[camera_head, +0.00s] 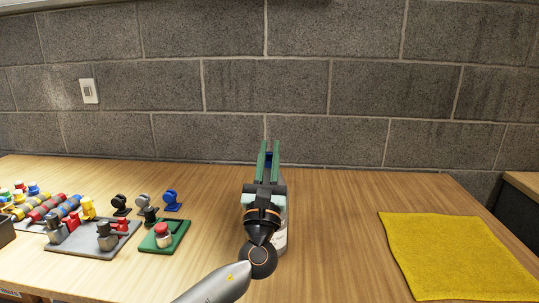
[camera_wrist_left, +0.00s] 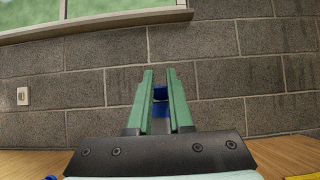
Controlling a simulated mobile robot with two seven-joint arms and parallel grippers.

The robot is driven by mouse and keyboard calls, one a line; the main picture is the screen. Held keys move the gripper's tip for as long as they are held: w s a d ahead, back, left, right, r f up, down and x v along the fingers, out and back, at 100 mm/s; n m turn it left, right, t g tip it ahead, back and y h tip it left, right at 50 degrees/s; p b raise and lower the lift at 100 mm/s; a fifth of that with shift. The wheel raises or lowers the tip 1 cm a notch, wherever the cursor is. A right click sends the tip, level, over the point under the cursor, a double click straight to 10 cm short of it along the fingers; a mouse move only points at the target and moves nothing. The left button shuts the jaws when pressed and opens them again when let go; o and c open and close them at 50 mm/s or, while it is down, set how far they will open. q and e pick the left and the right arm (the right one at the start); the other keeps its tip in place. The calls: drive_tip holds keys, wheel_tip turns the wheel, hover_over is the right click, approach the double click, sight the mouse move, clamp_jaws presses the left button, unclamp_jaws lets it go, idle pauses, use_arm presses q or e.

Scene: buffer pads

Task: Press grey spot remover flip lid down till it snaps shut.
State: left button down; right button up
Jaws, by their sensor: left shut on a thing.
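A pale grey bottle (camera_head: 281,238), likely the spot remover, stands on the wooden table in the head view, mostly hidden behind my left wrist. Its flip lid cannot be made out. My left gripper (camera_head: 269,147) is over it, its two green fingers pointing away towards the wall. My right gripper is in neither view.
A yellow cloth (camera_head: 455,255) lies at the right. A block wall (camera_head: 330,85) is behind the table.

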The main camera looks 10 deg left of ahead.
use_arm(q)
drive_tip(key=shift+f, duration=0.25)
drive_tip(key=c, duration=1.1)
unclamp_jaws()
drive_tip(key=shift+w, duration=0.1)
drive_tip(key=o, duration=0.3)
drive_tip(key=shift+r, duration=0.15)
drive_tip(key=v, duration=1.2)
drive_tip(key=shift+s, duration=0.3)
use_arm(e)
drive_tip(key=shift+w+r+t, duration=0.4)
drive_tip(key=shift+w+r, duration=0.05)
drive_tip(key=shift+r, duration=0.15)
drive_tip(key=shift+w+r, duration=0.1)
